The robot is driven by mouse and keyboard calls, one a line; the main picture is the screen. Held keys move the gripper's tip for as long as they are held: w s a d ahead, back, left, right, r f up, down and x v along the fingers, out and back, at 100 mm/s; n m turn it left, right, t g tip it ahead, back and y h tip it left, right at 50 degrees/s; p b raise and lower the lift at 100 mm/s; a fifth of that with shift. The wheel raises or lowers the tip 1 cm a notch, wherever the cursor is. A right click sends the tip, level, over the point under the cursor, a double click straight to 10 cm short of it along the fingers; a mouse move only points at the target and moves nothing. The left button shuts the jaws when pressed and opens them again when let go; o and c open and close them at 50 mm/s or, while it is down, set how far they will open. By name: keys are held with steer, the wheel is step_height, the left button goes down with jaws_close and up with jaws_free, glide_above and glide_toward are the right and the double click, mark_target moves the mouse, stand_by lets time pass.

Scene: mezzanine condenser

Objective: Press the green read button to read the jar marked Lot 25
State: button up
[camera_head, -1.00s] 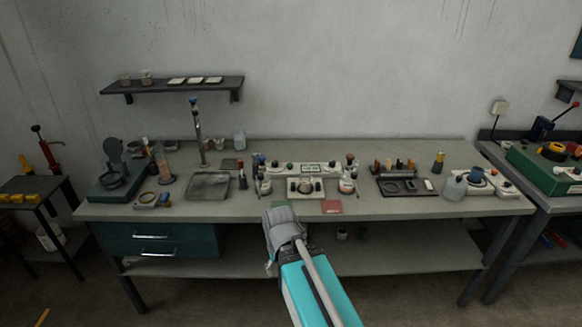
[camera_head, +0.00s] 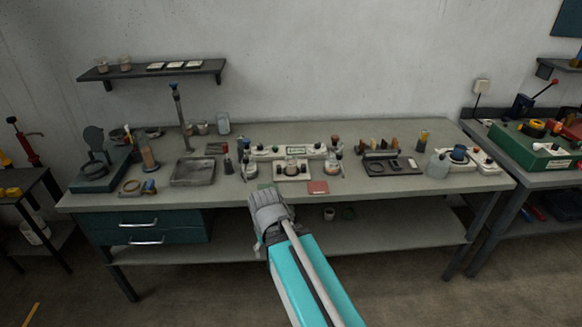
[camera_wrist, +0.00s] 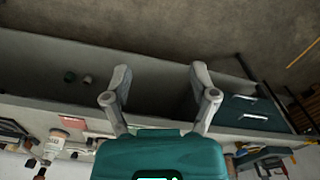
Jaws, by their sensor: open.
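A white device with a small display (camera_head: 297,149) stands in the middle of the grey bench, with a smaller white unit (camera_head: 292,171) in front of it. Jars with dark tops stand beside it, one on the left (camera_head: 243,164) and one on the right (camera_head: 333,165). Their markings are too small to read, and I cannot pick out the green read button. My gripper (camera_head: 268,205) is in front of the bench edge, below and apart from the device. In the wrist view my gripper (camera_wrist: 158,92) has its fingers spread with nothing between them.
A green mat lies partly behind my gripper, and a red mat (camera_head: 318,187) lies near the front edge. A grey tray (camera_head: 193,172) is on the left, and a dark rack (camera_head: 388,165) on the right. The bench's front right (camera_head: 420,191) is clear.

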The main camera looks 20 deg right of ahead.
jaws_close()
stand_by(0.3)
stand_by(1.2)
